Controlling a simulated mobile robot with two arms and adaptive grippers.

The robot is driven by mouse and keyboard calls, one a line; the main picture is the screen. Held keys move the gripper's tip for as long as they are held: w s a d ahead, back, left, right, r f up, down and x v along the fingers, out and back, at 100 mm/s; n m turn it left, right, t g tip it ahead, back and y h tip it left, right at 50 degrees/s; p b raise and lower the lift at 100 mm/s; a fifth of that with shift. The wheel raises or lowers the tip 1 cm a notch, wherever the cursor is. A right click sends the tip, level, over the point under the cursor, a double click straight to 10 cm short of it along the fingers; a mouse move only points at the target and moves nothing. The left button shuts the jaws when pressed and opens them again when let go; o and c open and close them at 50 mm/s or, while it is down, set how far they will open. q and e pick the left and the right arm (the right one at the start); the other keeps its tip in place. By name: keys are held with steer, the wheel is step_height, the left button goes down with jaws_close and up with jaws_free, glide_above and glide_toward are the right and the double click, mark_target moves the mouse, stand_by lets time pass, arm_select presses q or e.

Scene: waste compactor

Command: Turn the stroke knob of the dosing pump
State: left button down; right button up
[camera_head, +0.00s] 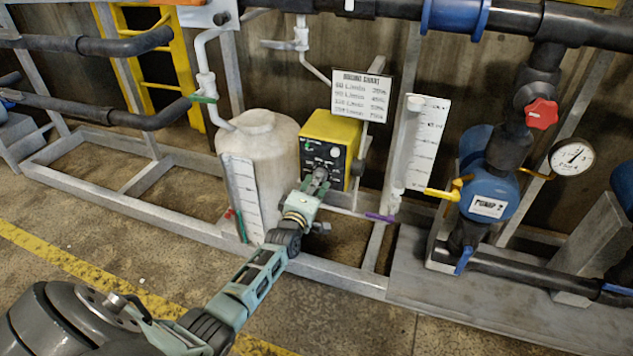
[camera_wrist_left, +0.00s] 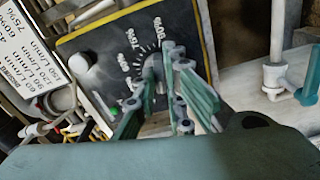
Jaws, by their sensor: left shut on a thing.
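The dosing pump (camera_head: 333,127) is a yellow box with a dark front panel, standing beside a pale tank. In the left wrist view its panel (camera_wrist_left: 110,38) is close and tilted, with percent marks around the grey stroke knob (camera_wrist_left: 152,67). My left gripper (camera_head: 319,174) reaches up to the lower part of the panel. In the left wrist view its green fingers (camera_wrist_left: 156,82) are shut on the stroke knob, one on each side, and hide part of it. My right gripper is in neither view.
The dosing chart (camera_head: 361,95) hangs right behind the pump. The pale tank (camera_head: 262,135) stands left of it, and a white level gauge (camera_head: 427,140) stands to the right. A grey frame rail (camera_head: 335,276) runs in front, below my arm. A blue pump with pipes (camera_head: 488,187) is farther right.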

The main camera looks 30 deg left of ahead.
arm_select(q)
steer(key=m+p, duration=0.1)
steer(key=m, duration=1.9)
steer(key=shift+d+f+m, duration=0.1)
steer(key=shift+f+m, duration=0.05)
steer(key=shift+m, duration=0.25)
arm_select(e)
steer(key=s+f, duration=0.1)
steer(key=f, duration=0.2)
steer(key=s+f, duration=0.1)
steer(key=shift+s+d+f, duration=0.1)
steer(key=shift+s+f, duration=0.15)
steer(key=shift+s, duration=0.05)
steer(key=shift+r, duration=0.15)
arm_select(q)
steer(key=c, duration=1.9)
jaws_free()
steer(key=shift+o, duration=0.4)
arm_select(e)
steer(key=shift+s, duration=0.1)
